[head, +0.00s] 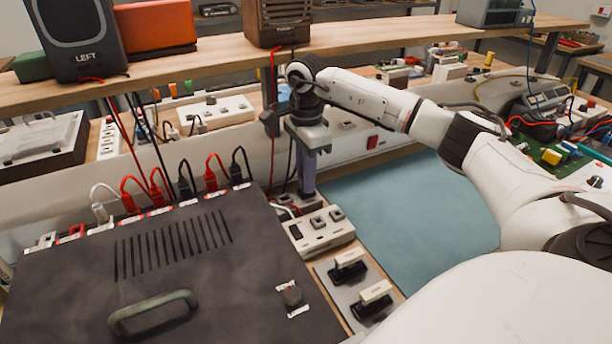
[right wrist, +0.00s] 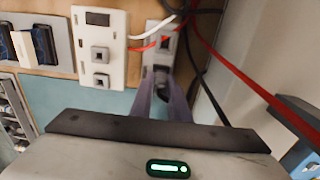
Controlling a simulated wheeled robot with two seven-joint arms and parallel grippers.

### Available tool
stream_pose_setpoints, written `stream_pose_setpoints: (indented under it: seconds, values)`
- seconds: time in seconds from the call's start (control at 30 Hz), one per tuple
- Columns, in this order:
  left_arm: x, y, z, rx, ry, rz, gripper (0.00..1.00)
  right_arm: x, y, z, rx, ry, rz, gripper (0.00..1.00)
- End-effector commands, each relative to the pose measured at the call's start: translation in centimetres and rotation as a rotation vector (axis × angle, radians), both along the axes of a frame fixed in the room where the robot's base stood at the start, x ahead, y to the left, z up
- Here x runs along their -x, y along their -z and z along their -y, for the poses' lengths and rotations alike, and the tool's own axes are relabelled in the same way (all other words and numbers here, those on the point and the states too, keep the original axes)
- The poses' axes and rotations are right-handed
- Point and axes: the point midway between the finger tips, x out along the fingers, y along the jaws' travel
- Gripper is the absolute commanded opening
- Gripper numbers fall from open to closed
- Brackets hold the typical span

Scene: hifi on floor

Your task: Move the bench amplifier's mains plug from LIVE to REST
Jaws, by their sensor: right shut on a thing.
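My right gripper (head: 307,192) points down behind the white switch box. Its lilac fingers are close together, and they also show in the right wrist view (right wrist: 164,88). They are shut on a small dark piece that I take for the mains plug (right wrist: 161,76), largely hidden between the fingers. The fingers are at a small grey-white socket plate (right wrist: 158,48), which also shows beside the white box in the head view (head: 284,200). Whether the plug is seated in it I cannot tell. No LIVE or REST label is readable. My left gripper is not in view.
The white box (head: 318,232) with square sockets stands in front of the fingers. Two black switches sit on a grey plate (head: 347,290) nearer me. A dark vented case (head: 225,285) with a handle stands left. Red, white and black cables run close by. The blue mat (head: 430,205) is clear.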

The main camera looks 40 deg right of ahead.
Motion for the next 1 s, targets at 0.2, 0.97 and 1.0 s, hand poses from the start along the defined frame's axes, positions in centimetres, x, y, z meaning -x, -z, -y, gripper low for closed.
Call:
stream_pose_setpoints:
  seconds: [0.2, 0.97, 1.0]
  values:
    - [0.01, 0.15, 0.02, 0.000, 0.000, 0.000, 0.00, 0.00, 0.30, 0.01, 0.000, 0.000, 0.000, 0.00]
    - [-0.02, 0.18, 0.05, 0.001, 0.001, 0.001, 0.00, 0.00, 0.44, 0.00, 0.000, 0.000, 0.000, 0.37]
    - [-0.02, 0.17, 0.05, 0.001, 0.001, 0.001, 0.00, 0.00, 0.44, 0.00, 0.000, 0.000, 0.000, 0.37]
